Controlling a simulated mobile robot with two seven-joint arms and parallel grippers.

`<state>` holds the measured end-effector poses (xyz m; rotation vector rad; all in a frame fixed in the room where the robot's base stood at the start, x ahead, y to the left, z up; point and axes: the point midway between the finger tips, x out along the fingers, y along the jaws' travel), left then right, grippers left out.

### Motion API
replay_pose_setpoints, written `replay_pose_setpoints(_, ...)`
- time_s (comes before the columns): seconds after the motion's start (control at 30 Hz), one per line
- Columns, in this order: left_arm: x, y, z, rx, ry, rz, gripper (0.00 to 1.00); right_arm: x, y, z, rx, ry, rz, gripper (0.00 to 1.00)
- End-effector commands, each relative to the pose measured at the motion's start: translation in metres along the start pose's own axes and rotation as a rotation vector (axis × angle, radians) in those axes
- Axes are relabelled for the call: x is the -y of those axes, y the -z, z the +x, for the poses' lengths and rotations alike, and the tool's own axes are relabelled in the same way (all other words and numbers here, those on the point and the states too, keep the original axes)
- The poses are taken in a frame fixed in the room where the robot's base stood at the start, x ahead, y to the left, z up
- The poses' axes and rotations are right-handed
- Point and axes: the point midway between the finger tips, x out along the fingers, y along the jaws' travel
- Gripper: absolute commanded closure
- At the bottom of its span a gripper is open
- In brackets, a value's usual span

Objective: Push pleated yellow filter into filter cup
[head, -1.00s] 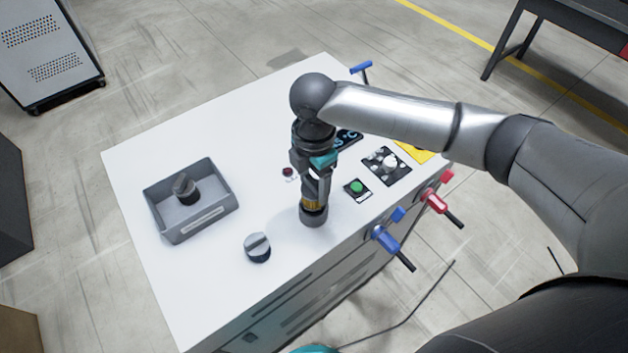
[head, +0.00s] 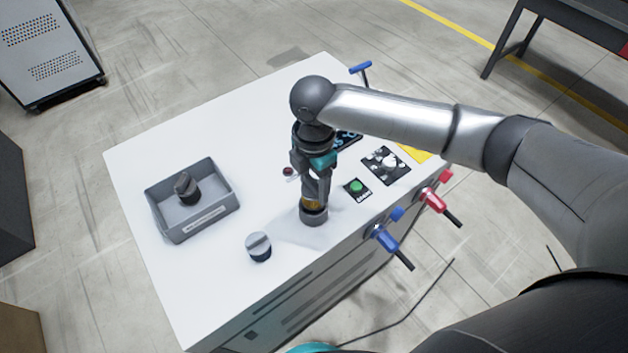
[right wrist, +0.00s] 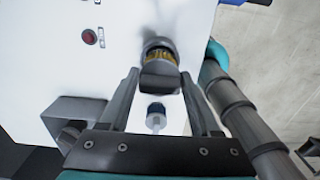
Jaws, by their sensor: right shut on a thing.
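The yellow pleated filter (head: 311,203) stands upright under my right gripper, and its yellow band also shows in the right wrist view (right wrist: 160,56). My right gripper (right wrist: 160,77) is shut on the dark end of the filter, which lies between its fingers. The grey filter cup (head: 314,217) stands on the white table below the filter. The filter's lower end is at the cup's mouth and looks partly inside it; how deep is hard to tell. My left gripper is not in view.
A grey-topped cap (head: 258,246) stands on the white tabletop (head: 215,290) near the front edge. A grey tray (head: 205,226) holds a dark knobbed part (head: 186,187). A green button (head: 357,187) and blue (head: 386,239) and red (head: 433,200) valve handles lie to the right.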

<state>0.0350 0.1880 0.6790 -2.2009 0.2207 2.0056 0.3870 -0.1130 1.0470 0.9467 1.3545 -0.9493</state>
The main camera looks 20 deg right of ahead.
Motion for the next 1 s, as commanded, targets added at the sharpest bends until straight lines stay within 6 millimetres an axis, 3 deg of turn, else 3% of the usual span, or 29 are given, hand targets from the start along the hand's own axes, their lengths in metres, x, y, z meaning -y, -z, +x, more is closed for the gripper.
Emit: replay_pose_setpoints(1.0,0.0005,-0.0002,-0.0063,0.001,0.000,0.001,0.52,0.0000,0.0001,0.0039,0.000,0.000,0.000,0.94)
